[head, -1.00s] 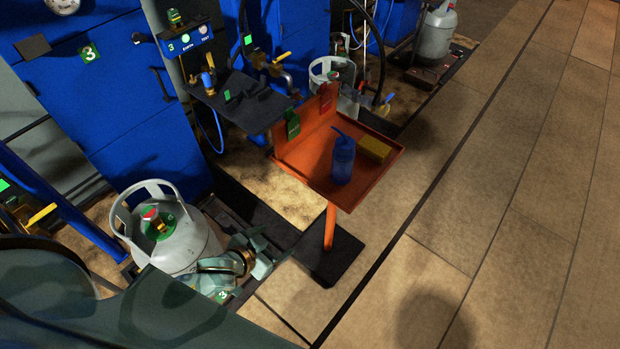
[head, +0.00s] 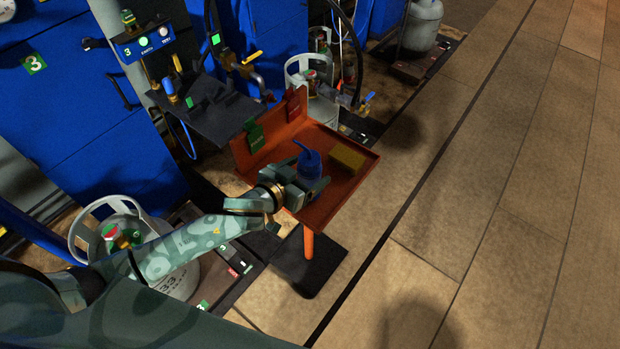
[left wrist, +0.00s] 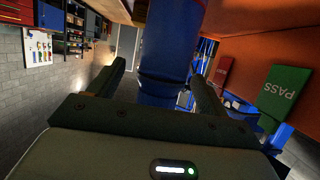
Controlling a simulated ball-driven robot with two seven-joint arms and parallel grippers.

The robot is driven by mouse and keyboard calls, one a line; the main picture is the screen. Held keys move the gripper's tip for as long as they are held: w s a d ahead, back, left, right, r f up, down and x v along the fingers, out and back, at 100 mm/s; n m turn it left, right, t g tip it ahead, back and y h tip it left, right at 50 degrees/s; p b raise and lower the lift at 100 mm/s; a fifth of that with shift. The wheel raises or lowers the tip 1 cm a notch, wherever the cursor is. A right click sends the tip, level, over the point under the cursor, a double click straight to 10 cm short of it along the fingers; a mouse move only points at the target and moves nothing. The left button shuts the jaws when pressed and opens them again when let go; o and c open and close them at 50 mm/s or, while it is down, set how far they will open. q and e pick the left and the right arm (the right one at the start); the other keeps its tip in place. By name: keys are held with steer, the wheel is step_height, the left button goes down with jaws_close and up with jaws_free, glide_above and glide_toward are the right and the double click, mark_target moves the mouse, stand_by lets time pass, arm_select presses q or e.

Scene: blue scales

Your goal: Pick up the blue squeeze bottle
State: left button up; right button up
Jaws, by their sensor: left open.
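The blue squeeze bottle (head: 309,172) stands upright on the orange tray stand (head: 345,190), its bent spout pointing left. My left gripper (head: 308,170) is at the bottle, with its fingers open on either side of it. In the left wrist view the blue bottle (left wrist: 165,75) rises between the two dark fingers of my left gripper (left wrist: 160,80), and small gaps show beside it. The bottle's lower part is partly hidden by the gripper in the head view. My right gripper is not in view.
A yellow sponge-like block (head: 347,158) lies on the tray, right of the bottle. A green tag (head: 254,134) and a red tag (head: 293,102) hang on the tray's back panel. A grey gas cylinder (head: 180,275) stands below my left arm. Tiled floor is clear at right.

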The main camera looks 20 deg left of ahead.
arm_select(q)
steer(key=b+x, duration=0.1)
steer(key=x, duration=0.3)
steer(key=shift+w+a, duration=0.1)
steer(key=shift+w, duration=0.05)
steer(key=shift+c, duration=0.4)
steer(key=c, duration=1)
steer(key=shift+c, duration=0.9)
steer(key=shift+r, duration=0.2)
